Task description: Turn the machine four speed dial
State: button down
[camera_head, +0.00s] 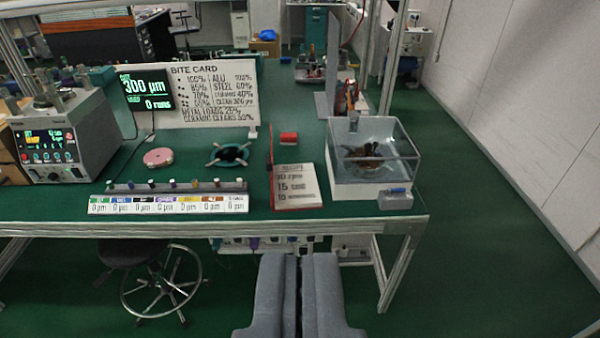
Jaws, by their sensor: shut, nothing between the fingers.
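A grey control box (65,130) with a lit display, several buttons and knobs stands at the left end of the green-topped bench. A clear-walled tank (400,165) with a dark wheel-like part inside stands at the bench's right end. A small grey box (396,199) with a blue part on top sits at the tank's front right corner. I cannot tell which of these is machine four, and no speed dial is clearly legible. My gripper (298,258) is shut and empty, low in the middle, in front of the bench and apart from everything.
The bench (335,212) bears a white bite card (215,95), a black display (145,88), a pink disc (158,157), a row of labelled slots (168,204) and a notice (296,187). A wheeled stool (160,280) stands below. Green floor is free at right.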

aim_at(52, 175)
jog(key=i, duration=0.85)
jog(key=u, duration=0.05)
